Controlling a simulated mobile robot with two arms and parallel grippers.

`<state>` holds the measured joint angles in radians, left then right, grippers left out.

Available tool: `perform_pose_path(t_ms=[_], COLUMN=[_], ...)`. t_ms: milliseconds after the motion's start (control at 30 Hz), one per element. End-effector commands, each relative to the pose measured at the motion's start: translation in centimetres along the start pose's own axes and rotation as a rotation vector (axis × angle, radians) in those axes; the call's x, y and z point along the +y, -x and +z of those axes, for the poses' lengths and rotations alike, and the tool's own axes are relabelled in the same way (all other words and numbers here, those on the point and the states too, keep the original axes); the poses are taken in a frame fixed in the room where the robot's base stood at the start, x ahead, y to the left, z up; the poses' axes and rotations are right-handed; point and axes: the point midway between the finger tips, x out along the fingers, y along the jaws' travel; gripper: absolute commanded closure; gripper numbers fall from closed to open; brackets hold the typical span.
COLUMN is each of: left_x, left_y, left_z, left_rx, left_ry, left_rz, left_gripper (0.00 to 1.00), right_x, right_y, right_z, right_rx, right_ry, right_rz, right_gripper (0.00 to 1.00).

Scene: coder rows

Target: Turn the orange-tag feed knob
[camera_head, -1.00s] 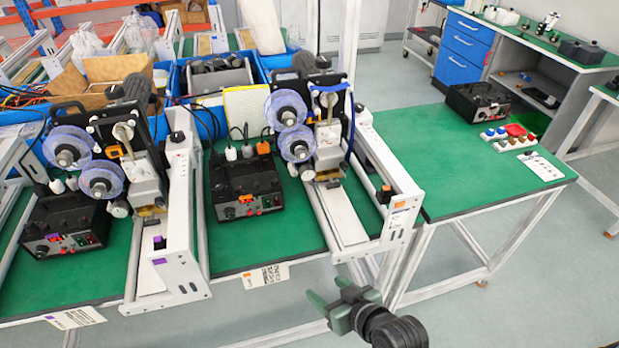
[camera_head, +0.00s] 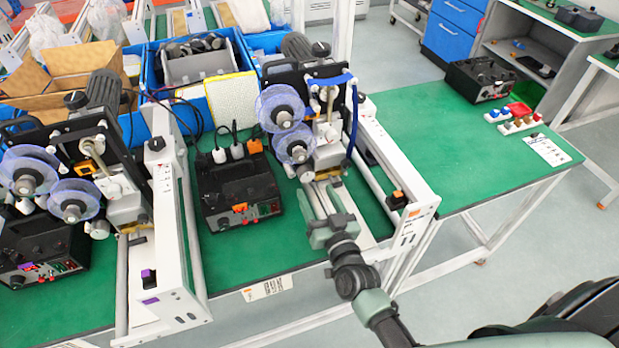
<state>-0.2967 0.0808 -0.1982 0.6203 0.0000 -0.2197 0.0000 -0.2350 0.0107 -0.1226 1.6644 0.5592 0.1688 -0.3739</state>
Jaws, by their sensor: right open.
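The orange-tagged coder (camera_head: 328,150) stands on the middle stretch of green table, with two clear blue reels on its left side. An orange tag (camera_head: 414,212) is on the front end of its white rail, near a small orange-and-black block (camera_head: 397,200). A black control box (camera_head: 240,190) with an orange tag and small front controls sits left of it. I cannot tell for sure which part is the feed knob. My right gripper (camera_head: 322,188) is open, its fingers pointing away from me over the rail bed, just in front of the print head. My left gripper is out of view.
A second coder (camera_head: 105,180) with a purple tag stands at the left, its white rail (camera_head: 172,220) between the two stations. Blue bins (camera_head: 200,65) are behind. The green table (camera_head: 440,140) at right is mostly clear, with a black box (camera_head: 480,78) at its back.

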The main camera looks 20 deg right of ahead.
Motion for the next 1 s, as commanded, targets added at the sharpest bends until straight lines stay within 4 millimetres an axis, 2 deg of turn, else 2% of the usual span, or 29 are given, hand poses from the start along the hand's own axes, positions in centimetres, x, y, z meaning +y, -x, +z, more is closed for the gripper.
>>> perform_pose_path(t_ms=[33, 100, 167, 267, 467, 633, 833, 867, 1000], left_x=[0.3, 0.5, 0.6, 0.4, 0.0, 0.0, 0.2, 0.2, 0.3], left_y=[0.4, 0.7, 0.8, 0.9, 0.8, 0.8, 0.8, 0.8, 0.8], left_z=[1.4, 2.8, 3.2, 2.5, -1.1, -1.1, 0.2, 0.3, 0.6], left_rx=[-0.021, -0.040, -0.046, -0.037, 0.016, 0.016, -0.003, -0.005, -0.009], left_ry=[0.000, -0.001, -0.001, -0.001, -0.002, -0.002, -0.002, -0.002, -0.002], left_rz=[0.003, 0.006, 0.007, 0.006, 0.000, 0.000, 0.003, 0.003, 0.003], left_gripper=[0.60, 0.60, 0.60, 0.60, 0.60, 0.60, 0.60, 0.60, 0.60], right_x=[-0.1, -0.1, -0.1, -0.1, 0.0, 0.0, 0.0, 0.0, 0.0], right_y=[-1.1, -2.2, -3.0, -3.9, -4.6, -4.6, -4.5, -4.5, -4.5], right_z=[-0.3, -0.3, -0.2, -0.1, 0.0, 0.0, 0.0, 0.0, 0.0], right_rx=[0.002, 0.002, 0.001, 0.000, -0.001, -0.001, -0.001, -0.001, -0.001], right_ry=[0.001, 0.002, 0.001, 0.002, 0.002, 0.001, 0.001, 0.001, -0.003], right_rz=[-0.001, -0.001, -0.001, -0.001, -0.001, -0.001, -0.001, -0.001, -0.001], right_gripper=[0.40, 0.40, 0.40, 0.40, 0.40, 0.40, 0.95, 1.00, 1.00])
